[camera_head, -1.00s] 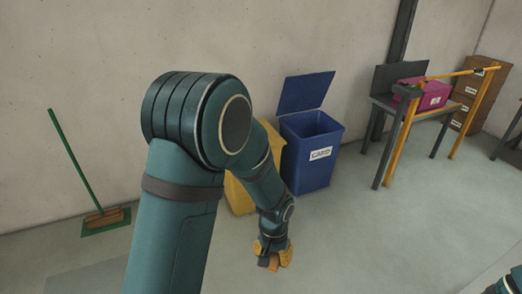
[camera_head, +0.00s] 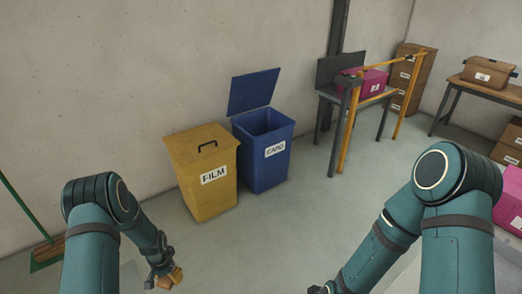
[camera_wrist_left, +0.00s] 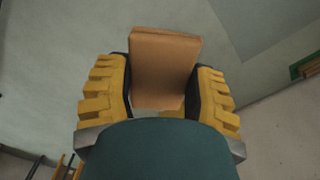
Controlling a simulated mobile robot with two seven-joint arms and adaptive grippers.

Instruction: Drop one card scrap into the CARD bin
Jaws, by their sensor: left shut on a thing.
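The blue CARD bin (camera_head: 264,165) stands by the wall in the head view, its lid (camera_head: 254,91) raised and its mouth open. My left gripper (camera_head: 166,279) is low at the bottom left, in front of the bins and apart from them. It is shut on a brown card scrap (camera_head: 176,274). In the left wrist view the scrap (camera_wrist_left: 165,65) is a folded-looking brown block between the yellow fingers (camera_wrist_left: 160,92). My right arm comes in from the right, but its gripper is cut off by the bottom edge.
A yellow FILM bin (camera_head: 206,172) with a closed lid stands left of the CARD bin. A stand with a pink box (camera_head: 372,84) and tables with cartons are to the right. The floor before the bins is clear.

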